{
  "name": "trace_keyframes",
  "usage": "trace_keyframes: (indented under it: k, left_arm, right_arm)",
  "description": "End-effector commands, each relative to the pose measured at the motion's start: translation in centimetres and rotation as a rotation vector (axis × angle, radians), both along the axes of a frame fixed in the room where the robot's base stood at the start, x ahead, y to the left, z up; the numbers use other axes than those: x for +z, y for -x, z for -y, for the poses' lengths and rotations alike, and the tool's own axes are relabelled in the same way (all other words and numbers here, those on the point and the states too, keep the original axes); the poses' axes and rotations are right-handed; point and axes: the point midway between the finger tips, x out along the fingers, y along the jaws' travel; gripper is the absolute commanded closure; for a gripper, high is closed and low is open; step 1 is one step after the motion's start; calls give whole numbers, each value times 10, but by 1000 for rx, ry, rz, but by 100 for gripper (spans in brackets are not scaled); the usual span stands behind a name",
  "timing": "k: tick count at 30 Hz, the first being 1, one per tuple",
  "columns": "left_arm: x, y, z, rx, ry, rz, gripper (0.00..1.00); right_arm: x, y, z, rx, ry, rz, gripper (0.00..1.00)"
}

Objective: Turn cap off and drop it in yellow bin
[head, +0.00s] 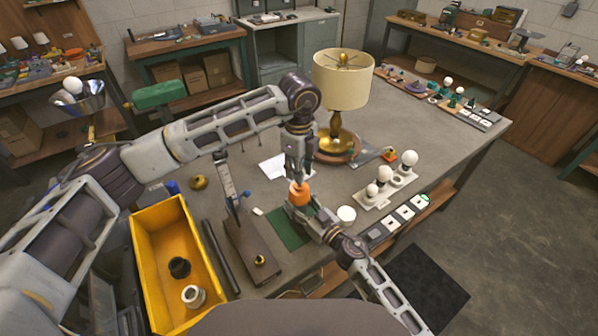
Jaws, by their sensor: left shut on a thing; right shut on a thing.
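An orange piece (299,195), which looks like the cap, stands upright over the table's front middle. My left gripper (298,178) comes down from above and is shut on its top. My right gripper (305,212) reaches in from the lower right and is shut around the part just below the orange piece. That lower part is mostly hidden by the fingers, so I cannot tell where cap and body meet. The yellow bin (147,262) is at the left front, with a black ring (179,267) and a pale ring (193,296) inside.
A green mat (287,233) lies under the grippers. A white round piece (346,214) is close to the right gripper. A brass lamp (342,82) stands behind. A bulb tray (385,190) is at right. A brown stand (250,252) lies between mat and bin.

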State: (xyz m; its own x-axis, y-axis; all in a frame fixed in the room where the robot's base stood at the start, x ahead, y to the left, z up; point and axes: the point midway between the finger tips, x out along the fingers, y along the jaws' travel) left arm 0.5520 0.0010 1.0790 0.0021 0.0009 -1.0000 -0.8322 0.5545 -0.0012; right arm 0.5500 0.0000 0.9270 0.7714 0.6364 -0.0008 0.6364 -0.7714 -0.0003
Motion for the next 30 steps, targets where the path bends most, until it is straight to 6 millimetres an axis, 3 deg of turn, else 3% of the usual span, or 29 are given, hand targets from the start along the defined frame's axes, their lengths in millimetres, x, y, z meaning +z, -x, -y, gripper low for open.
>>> trace_keyframes:
  k: [8, 17, 18, 24, 30]
  left_arm:
    - [24, 0, 0, 0, 1, 1, 100]
    - [26, 0, 0, 0, -1, -1, 100]
    - [26, 0, 0, 0, 0, 0, 100]
    - [26, 0, 0, 0, -1, -1, 100]
    - [26, 0, 0, 0, -1, -1, 100]
  right_arm:
    - [0, 0, 0, 1, -1, -1, 100]
    - [0, 0, 0, 1, -1, -1, 100]
    - [0, 0, 0, 1, -1, -1, 51]
    - [0, 0, 0, 0, -1, -1, 29]
    - [0, 0, 0, 0, 0, 0, 29]
